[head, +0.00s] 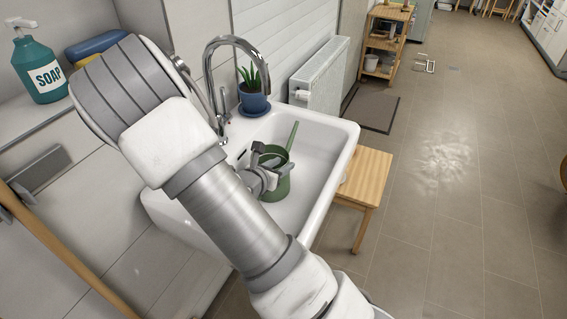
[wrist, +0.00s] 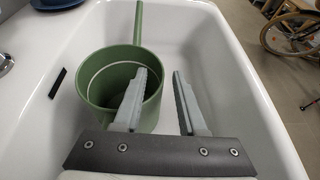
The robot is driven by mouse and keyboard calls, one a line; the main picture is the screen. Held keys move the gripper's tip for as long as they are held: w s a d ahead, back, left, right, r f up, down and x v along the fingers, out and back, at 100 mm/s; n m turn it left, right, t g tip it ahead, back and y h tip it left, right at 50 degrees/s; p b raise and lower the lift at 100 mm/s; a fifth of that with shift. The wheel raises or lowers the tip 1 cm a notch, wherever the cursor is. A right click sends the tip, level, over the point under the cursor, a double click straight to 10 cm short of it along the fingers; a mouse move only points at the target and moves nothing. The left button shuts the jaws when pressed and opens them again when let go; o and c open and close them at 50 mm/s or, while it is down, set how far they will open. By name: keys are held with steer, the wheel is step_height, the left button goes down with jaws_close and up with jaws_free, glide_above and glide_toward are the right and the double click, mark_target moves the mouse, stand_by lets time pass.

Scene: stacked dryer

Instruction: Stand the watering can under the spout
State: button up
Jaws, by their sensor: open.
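The green watering can (head: 280,187) stands in the white sink, its long green stem pointing up and back. In the wrist view the can (wrist: 98,66) is seen from above with its open rim. The chrome faucet (head: 240,42) arches over the sink's back left, and its spout end is behind the can. My gripper (wrist: 163,76) is open at the can's right side. One finger overlaps the can's opening and the other is outside its right wall; I cannot tell whether either touches. My arm hides part of the can in the head view.
The sink (head: 338,133) has raised walls around the can. A potted plant (head: 254,98) stands on the sink's back edge beside the faucet. A soap bottle (head: 40,68) is on the left ledge. A wooden stool (head: 366,177) stands right of the sink; floor beyond is mostly clear.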

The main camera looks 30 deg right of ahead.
steer(key=p+v, duration=0.2)
steer(key=v, duration=0.8)
steer(key=s+d+r+m+g+y, duration=0.3)
steer(key=s+r+m+g, duration=0.3)
steer(key=s+r+m, duration=0.65)
steer(key=s+a+r+m+t+y, duration=0.3)
steer(key=s+a+r+m+y, duration=0.3)
steer(key=m, duration=0.6)
steer(key=a+r+y, duration=0.1)
steer(key=a, duration=0.1)
steer(key=shift+s+a+m+t+y, duration=0.2)
steer(key=shift+a+m+t+y, duration=0.15)
steer(key=shift+a+t+y, duration=0.05)
